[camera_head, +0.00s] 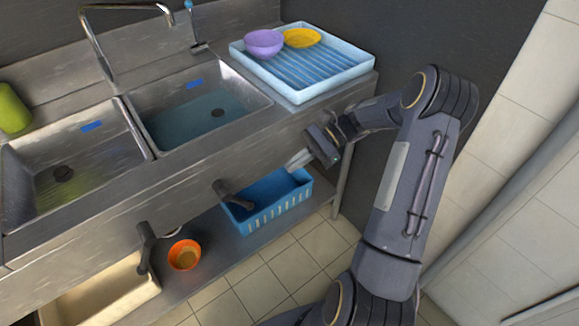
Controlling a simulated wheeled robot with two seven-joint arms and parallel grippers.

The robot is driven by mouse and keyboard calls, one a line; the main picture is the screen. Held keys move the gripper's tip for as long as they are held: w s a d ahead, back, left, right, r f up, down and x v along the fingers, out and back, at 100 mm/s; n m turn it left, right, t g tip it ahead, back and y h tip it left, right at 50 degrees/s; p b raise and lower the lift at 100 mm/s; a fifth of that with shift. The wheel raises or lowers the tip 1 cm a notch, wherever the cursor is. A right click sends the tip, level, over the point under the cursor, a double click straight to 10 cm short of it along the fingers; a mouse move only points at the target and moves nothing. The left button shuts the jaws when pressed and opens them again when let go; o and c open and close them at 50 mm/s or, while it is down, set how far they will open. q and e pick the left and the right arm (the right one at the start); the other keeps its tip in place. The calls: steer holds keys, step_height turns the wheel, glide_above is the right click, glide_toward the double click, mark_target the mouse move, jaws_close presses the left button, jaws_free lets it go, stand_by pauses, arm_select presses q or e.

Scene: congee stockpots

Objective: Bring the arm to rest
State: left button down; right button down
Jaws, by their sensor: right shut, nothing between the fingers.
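My right arm comes in from the lower right and bends back to the left. Its gripper (297,160) is shut and empty, in front of the counter's front edge and above the right end of the blue basket (262,215). It seems to touch nothing, though its distance from the counter edge is hard to judge. My left gripper is out of view.
A steel counter with two sinks (200,112) fills the left. A pale blue rack (300,88) holds a purple bowl (264,42) and a yellow dish (301,38). An orange bowl (185,256) sits on the lower shelf. Tiled floor (290,270) is clear.

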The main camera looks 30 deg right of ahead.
stand_by(0.4)
steer(key=s+a+r+n+h+p, duration=0.2)
steer(key=s+a+r+n+h, duration=0.15)
steer(key=r, duration=0.55)
steer(key=s+a+r+n+t+h+p, duration=0.2)
steer(key=s+a+r+n, duration=0.2)
steer(key=s+n, duration=0.2)
steer(key=s+a+r+n+t+h+p, duration=0.1)
steer(key=s+a+r+n+h+p, duration=0.1)
steer(key=s+n, duration=0.5)
steer(key=s+a+r+h, duration=0.1)
steer(key=s+a+r, duration=0.1)
steer(key=s, duration=0.2)
steer(key=shift+s+a+r+t+p, duration=0.2)
steer(key=shift+a+t+p, duration=0.1)
steer(key=shift+t+p, duration=0.1)
steer(key=shift+w, duration=0.1)
